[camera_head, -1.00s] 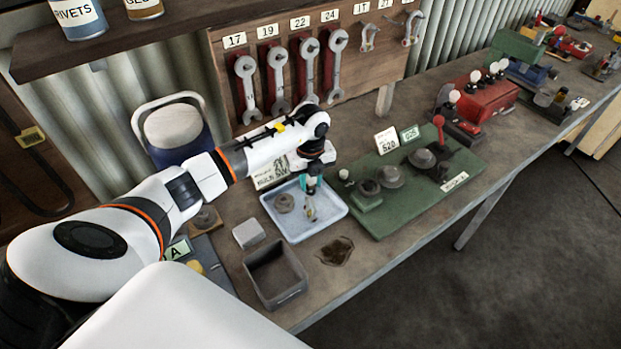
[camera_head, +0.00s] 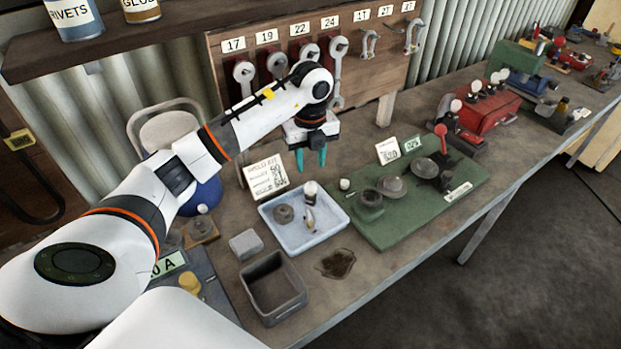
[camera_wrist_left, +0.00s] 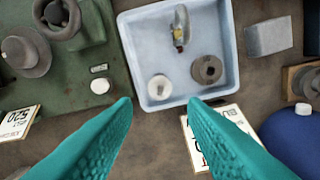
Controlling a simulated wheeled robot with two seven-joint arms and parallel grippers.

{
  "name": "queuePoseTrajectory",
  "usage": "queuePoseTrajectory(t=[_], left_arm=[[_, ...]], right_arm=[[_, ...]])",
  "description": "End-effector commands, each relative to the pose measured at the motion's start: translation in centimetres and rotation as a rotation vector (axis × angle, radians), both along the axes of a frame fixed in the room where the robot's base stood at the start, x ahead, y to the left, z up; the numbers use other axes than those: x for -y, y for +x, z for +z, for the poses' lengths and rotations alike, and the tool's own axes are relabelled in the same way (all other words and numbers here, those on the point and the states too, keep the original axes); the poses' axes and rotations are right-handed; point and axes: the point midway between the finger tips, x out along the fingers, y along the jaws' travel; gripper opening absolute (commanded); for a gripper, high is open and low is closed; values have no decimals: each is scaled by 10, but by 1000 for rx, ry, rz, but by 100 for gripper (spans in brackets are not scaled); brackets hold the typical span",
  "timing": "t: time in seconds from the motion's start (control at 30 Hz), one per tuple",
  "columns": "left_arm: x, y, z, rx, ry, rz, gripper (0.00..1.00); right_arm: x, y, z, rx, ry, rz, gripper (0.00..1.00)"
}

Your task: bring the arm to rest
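My left gripper (camera_head: 311,157) has teal fingers and hangs above the bench, behind the light blue tray (camera_head: 291,238). Its fingers are apart with nothing between them, as the left wrist view also shows (camera_wrist_left: 161,104). The tray holds a grey ring-shaped part (camera_head: 284,214), a white-topped part (camera_head: 310,188) and a small part with a yellowish patch (camera_head: 309,219). In the wrist view the tray (camera_wrist_left: 228,22) lies beyond the fingertips. My right gripper is in neither view.
A green board (camera_head: 400,229) with grey parts lies right of the tray. A dark open bin (camera_head: 273,288) and a grey block (camera_head: 246,244) stand in front. A printed card (camera_head: 264,176) stands behind. Wrenches hang on the wall board (camera_head: 295,36).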

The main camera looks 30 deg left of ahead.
Motion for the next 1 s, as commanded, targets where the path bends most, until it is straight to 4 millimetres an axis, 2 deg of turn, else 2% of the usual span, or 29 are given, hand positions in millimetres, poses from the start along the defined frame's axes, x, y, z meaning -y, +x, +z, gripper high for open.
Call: queuePoseTrajectory(t=[0.2, 0.73, 0.83, 1.0], left_arm=[[0, 0, 16, 1, -1, -1, 39], [0, 0, 18, 0, 0, -1, 39], [0, 0, 28, 1, -1, 0, 39], [0, 0, 60, 0, 0, -1, 39]], right_arm=[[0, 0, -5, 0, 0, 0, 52], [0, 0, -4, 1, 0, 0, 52], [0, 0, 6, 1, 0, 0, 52], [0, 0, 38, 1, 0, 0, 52]])
